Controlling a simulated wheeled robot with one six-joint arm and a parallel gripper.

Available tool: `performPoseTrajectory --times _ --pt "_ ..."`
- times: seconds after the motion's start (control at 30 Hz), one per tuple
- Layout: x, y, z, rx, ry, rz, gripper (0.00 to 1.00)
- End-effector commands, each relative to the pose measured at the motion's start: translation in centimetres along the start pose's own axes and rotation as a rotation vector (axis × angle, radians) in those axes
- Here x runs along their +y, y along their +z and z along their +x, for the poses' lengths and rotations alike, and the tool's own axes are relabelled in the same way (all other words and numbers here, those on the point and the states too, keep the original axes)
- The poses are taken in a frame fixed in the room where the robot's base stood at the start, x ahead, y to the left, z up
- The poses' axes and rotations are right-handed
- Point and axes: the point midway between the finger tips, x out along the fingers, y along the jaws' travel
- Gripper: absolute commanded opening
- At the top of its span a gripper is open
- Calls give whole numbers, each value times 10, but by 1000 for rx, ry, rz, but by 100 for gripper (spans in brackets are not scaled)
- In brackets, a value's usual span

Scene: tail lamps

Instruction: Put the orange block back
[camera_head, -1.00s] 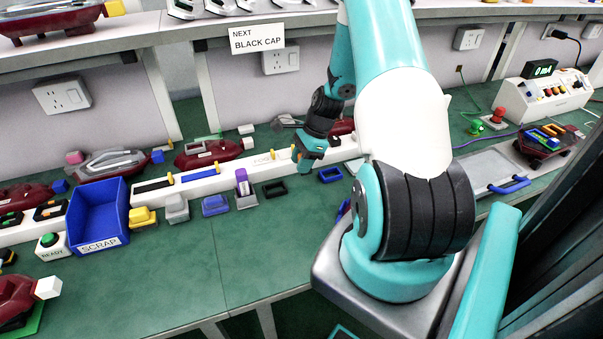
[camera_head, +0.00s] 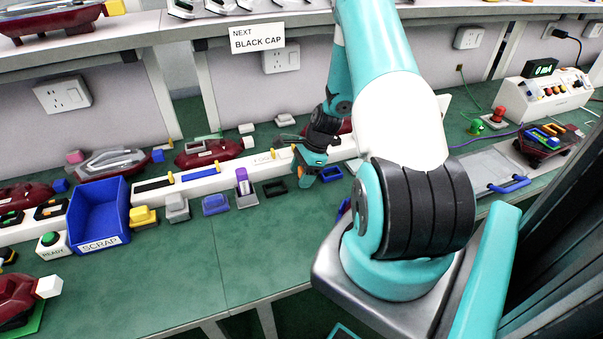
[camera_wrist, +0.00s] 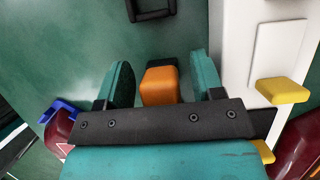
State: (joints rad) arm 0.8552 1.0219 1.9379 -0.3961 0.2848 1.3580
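An orange block (camera_wrist: 160,82) with a dark end shows in the wrist view, between the two teal fingers of my gripper (camera_wrist: 160,78). A narrow gap shows on each side of the block, wider on the right, so the fingers look open around it and not closed on it. Whether the block rests on the bench is hard to tell. In the head view my gripper (camera_head: 306,172) is low over the green bench, at the front edge of the white rail. The block is not clearly visible there, and the fingertips are small.
The white rail (camera_wrist: 235,50) runs close beside the right finger, with a yellow peg (camera_wrist: 282,91) on it. Empty dark frames (camera_head: 275,188) and a blue frame (camera_head: 331,174) lie nearby. A blue SCRAP bin (camera_head: 99,222) stands left.

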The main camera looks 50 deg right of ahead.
Motion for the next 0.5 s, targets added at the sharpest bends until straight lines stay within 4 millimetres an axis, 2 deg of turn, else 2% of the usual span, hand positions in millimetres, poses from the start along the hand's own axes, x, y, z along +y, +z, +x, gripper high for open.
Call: performPoseTrajectory --times 0.27,0.37,0.5 --pt "0 1 -7 0 -2 0 61" --pt "-1 1 -22 1 -4 0 61" --pt "-1 0 -54 1 -6 -1 61"
